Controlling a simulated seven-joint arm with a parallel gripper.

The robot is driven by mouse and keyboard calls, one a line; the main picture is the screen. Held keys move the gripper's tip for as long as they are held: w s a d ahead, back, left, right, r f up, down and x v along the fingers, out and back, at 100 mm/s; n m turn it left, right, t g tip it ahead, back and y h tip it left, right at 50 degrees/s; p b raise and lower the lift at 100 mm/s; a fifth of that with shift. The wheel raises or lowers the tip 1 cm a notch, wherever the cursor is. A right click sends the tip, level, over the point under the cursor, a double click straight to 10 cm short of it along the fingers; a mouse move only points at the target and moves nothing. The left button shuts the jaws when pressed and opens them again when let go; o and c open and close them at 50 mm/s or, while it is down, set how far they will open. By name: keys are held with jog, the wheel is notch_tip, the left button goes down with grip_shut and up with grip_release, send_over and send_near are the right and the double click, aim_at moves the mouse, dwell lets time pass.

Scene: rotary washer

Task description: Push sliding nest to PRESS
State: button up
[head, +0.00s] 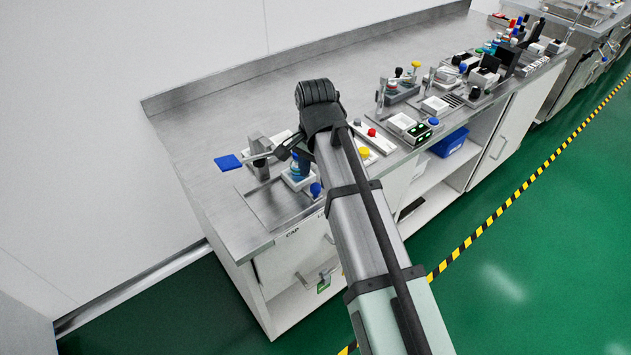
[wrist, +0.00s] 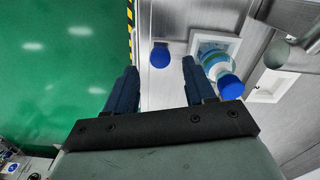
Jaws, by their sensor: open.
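The sliding nest (wrist: 232,43) is a white square holder with a clear, blue-capped bottle (wrist: 214,66) in it. In the head view the nest (head: 289,184) sits near the bench's front left, partly behind my arm. A round blue knob (wrist: 160,55) stands on the front side of the nest; the head view shows it too (head: 316,188). My gripper (wrist: 160,76) is open and empty. In the wrist view the knob appears between and beyond its fingertips, and the bottle lies beside the right finger. Contact cannot be told. A CAP label (head: 293,232) is on the front edge; no PRESS label is readable.
A grey post with a lever and blue paddle (head: 228,162) stands behind the nest. A panel with red and yellow buttons (head: 371,137) is right of my arm. Several devices line the bench further right. The steel bench top (head: 215,120) is clear at back left.

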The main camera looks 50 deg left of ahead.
aim_at(315, 186)
jog(key=shift+f, duration=1.8)
jog(key=shift+c, duration=0.3)
grip_shut()
